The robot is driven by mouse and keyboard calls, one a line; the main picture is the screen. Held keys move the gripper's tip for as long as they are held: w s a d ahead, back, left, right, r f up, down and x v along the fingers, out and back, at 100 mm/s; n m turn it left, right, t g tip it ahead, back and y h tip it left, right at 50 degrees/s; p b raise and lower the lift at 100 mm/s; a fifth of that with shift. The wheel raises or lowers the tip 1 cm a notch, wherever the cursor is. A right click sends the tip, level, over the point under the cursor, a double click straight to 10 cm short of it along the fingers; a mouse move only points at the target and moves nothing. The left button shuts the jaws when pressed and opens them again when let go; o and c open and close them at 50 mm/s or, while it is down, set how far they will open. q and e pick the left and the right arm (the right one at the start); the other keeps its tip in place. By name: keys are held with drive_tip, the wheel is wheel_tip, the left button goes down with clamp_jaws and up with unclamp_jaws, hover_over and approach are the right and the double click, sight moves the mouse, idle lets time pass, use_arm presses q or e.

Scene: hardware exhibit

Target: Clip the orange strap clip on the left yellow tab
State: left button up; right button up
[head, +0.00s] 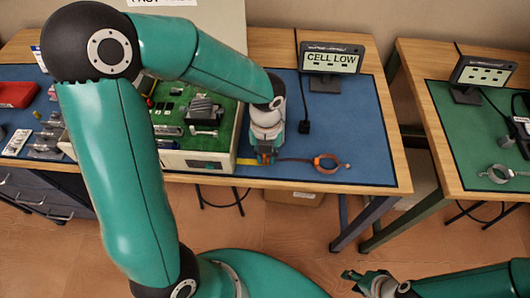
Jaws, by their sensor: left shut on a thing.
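My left gripper (265,157) points down at the front of the blue mat, beside the right front corner of the green-topped case. It is shut on a small orange piece that appears to be the strap clip, mostly hidden by the fingers. A cord runs right from it to an orange-and-grey strap band (328,163) lying on the mat. A yellow strip (247,161), possibly the left yellow tab, shows just left of the fingertips; whether they touch is unclear. My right gripper (355,281) is in front of the table at bottom right, empty, its fingers apart.
The case with a green inside (210,161) holds several dark parts. A second table with a green mat (460,150) is at right.

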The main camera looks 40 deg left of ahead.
use_arm(q)
drive_tip(key=shift+f, duration=0.15)
drive_tip(key=o, duration=0.8)
drive_tip(key=shift+o, duration=0.2)
drive_tip(key=o, duration=0.3)
drive_tip(key=shift+r+p, duration=0.65)
idle(0.6)
drive_tip(key=shift+r+p, duration=2.85)
drive_tip(key=shift+r, duration=0.2)
drive_tip(key=shift+f, duration=0.1)
